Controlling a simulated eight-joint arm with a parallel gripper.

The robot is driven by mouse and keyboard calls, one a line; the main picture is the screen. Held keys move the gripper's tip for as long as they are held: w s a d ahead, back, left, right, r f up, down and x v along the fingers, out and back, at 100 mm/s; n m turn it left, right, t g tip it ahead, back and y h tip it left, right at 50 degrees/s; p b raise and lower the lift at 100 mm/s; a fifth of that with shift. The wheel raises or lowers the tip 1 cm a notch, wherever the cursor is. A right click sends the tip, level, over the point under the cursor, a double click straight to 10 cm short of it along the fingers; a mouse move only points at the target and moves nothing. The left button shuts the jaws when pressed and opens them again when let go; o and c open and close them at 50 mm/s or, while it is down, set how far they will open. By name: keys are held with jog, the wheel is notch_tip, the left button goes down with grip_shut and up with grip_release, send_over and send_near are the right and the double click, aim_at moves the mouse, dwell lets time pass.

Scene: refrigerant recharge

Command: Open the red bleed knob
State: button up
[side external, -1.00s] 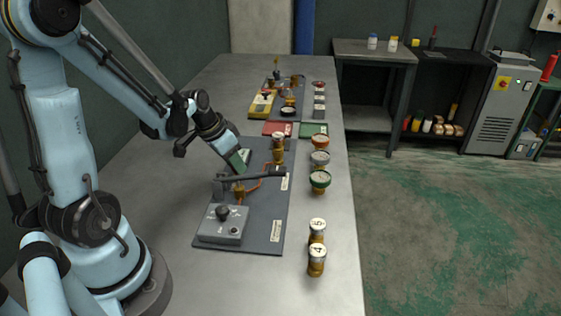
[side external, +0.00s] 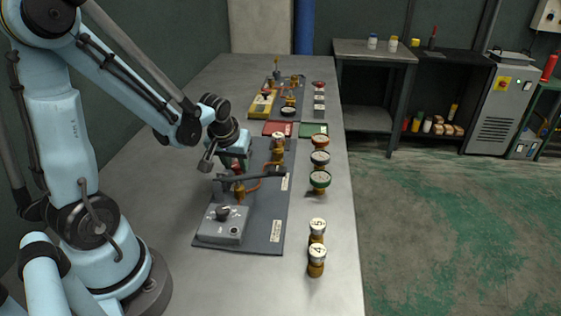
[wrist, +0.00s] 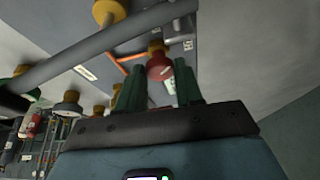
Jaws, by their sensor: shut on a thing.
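The red bleed knob (wrist: 159,69) sits between the two green fingers of my gripper (wrist: 158,76) in the wrist view. It is on a brass fitting that continues beyond the fingertips. My gripper is shut on it. A little red shows under the fingers there, and the bar partly hides the grip. The knob's turn angle cannot be read.
A grey box with a black knob (side external: 222,229) is on the board's near end. Gauges (side external: 320,180) and brass caps marked 5 and 4 (side external: 317,253) line the bench's right side. Red and green trays (side external: 313,130) and a second board stand farther back. The bench's left is bare.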

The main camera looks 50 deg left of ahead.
jog(key=n+g, duration=0.1)
jog(key=n, duration=0.1)
jog(key=n+y, duration=0.1)
jog(key=n, duration=0.2)
jog(key=shift+w+d+n+g, duration=0.2)
jog(key=shift+n+g, duration=0.1)
jog(key=shift+g, duration=0.1)
jog(key=shift+w+n+g, duration=0.15)
jog(key=shift+n+g, duration=0.75)
jog(key=shift+n, duration=1.3)
jog(key=o, duration=1)
jog(key=shift+o, duration=0.2)
jog(key=v, duration=1.2)
jog(key=shift+d, duration=0.25)
